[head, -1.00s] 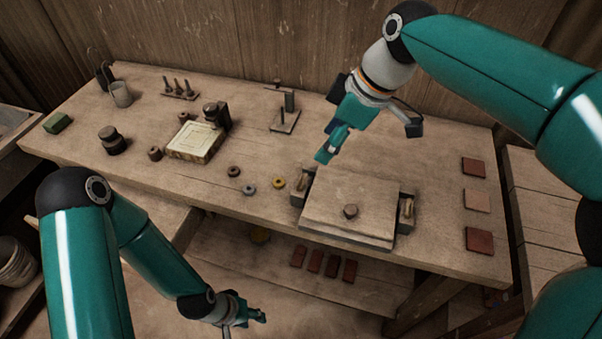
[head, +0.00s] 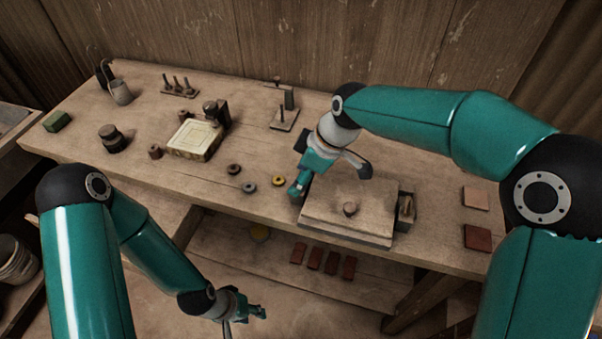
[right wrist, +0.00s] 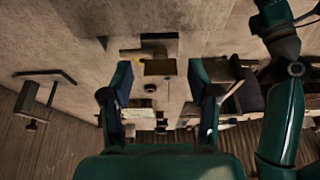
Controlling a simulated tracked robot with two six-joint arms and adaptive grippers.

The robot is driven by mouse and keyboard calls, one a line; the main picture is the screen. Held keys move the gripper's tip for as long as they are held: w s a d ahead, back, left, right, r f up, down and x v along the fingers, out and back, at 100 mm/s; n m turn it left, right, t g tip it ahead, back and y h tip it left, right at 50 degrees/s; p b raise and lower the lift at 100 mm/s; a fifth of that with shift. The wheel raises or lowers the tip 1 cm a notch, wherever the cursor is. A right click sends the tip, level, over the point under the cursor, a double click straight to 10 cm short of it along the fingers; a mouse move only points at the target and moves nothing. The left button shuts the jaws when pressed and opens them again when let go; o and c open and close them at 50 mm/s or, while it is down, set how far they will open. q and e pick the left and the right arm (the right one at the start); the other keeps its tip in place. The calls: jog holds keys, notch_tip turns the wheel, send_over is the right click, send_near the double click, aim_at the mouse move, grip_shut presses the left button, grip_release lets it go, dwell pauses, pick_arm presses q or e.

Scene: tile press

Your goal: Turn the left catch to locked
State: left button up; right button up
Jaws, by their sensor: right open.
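The press (head: 325,210) is a flat wooden-looking plate with a dark knob on top, near the bench's front edge. Its right catch (head: 407,208) shows at its right side. The left catch is hidden in the head view behind my right gripper (head: 296,192), which points down at the press's left edge. In the right wrist view my right gripper (right wrist: 162,85) has its fingers wide apart. A small brownish block shows between them; I cannot tell whether it is the catch or touches a finger. My left gripper (head: 258,312) hangs low in front of the bench, its jaws too small to read.
Rings, including a yellow one (head: 278,181), lie left of the press. A cream tile block (head: 195,139) and a post stand (head: 284,116) stand further back. Reddish tiles (head: 478,238) lie on the right. More tiles (head: 315,259) lie on the lower shelf.

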grip_shut()
